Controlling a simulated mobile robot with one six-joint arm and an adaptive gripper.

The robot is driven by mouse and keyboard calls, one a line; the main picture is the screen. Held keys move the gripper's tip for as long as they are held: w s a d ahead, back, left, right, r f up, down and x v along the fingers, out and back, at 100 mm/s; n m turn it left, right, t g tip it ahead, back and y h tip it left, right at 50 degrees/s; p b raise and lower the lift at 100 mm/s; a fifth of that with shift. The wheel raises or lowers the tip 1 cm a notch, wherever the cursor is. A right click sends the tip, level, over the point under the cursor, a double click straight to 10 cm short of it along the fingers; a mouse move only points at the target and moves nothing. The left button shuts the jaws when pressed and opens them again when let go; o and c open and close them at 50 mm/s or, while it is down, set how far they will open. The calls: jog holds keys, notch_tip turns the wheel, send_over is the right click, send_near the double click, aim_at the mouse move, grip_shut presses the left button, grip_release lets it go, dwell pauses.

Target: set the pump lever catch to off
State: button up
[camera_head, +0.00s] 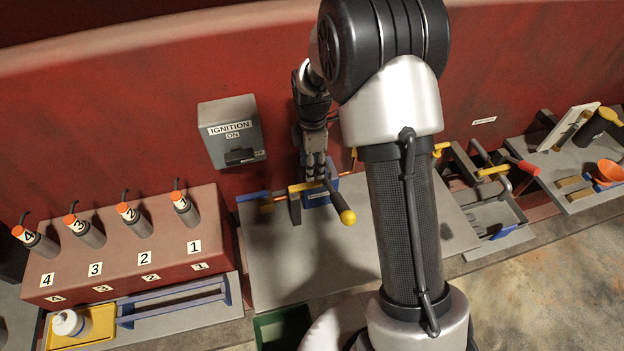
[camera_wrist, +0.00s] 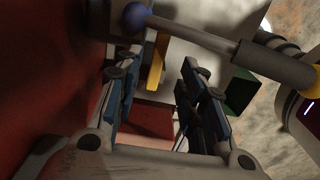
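The pump lever is a grey rod with a yellow knob (camera_head: 347,217) in the head view, at a blue box (camera_head: 320,196) with a small unreadable label. In the wrist view a grey rod (camera_wrist: 195,34) crosses the top, with a dark blue ball at its left end. A yellow bar (camera_head: 303,187) lies by the box; a yellow piece (camera_wrist: 158,60) shows between my fingers in the wrist view. I cannot tell which part is the catch or its setting. My gripper (camera_head: 316,172) points down just above the box, fingers apart and empty; contact is unclear.
A grey ignition box (camera_head: 230,132) hangs on the red wall to the left. Several numbered orange-capped cylinders stand on a red block (camera_head: 130,245). A grey tray (camera_head: 490,216) and tools lie to the right. The grey worktop (camera_head: 285,260) before the lever is bare.

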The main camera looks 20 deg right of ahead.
aim_at(312, 183)
notch_tip(312, 183, down, 7)
dwell(0.3)
jog(key=shift+c, duration=0.4)
grip_shut()
dwell(0.3)
